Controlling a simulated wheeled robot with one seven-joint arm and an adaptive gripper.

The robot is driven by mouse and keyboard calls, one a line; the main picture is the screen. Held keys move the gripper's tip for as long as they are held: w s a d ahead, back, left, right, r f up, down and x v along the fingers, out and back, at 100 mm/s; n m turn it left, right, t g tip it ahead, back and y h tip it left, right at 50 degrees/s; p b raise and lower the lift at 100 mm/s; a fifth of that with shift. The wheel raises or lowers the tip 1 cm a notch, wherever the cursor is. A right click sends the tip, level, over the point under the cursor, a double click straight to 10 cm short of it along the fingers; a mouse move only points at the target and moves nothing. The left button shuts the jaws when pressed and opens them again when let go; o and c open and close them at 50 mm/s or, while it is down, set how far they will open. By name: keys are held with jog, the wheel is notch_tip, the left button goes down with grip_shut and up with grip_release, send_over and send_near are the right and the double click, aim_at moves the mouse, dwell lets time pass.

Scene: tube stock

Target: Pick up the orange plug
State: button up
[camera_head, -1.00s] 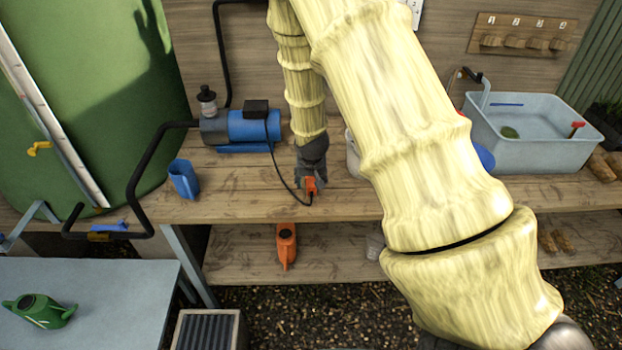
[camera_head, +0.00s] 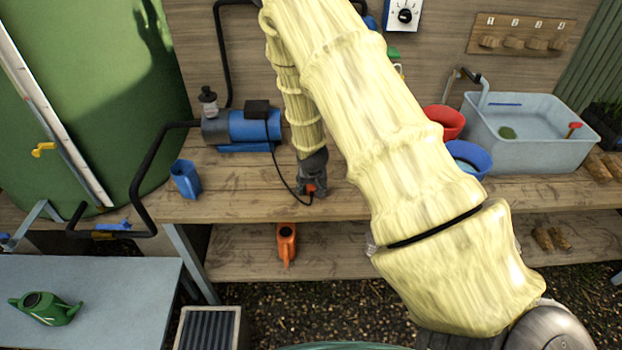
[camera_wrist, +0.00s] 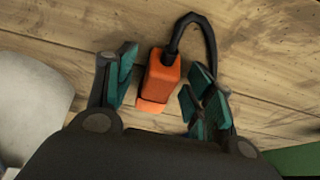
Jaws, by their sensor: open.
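The orange plug (camera_wrist: 158,78) lies on the wooden bench, with a black cable leaving its far end in the wrist view. It also shows, partly hidden by my gripper, in the head view (camera_head: 310,188). My gripper (camera_wrist: 152,88) is open, with its teal finger pads on either side of the plug. In the head view my gripper (camera_head: 312,188) points down over the bench.
The cable runs to a blue pump (camera_head: 252,126) behind. A blue jug (camera_head: 186,180) stands to the left. A red bowl (camera_head: 446,121), a blue bowl (camera_head: 470,157) and a sink (camera_head: 530,150) are to the right. A pale rounded object (camera_wrist: 30,115) is left of my gripper in the wrist view.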

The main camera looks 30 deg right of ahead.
jog(key=shift+c, duration=0.2)
jog(key=c, duration=1.1)
jog(key=shift+r, duration=0.15)
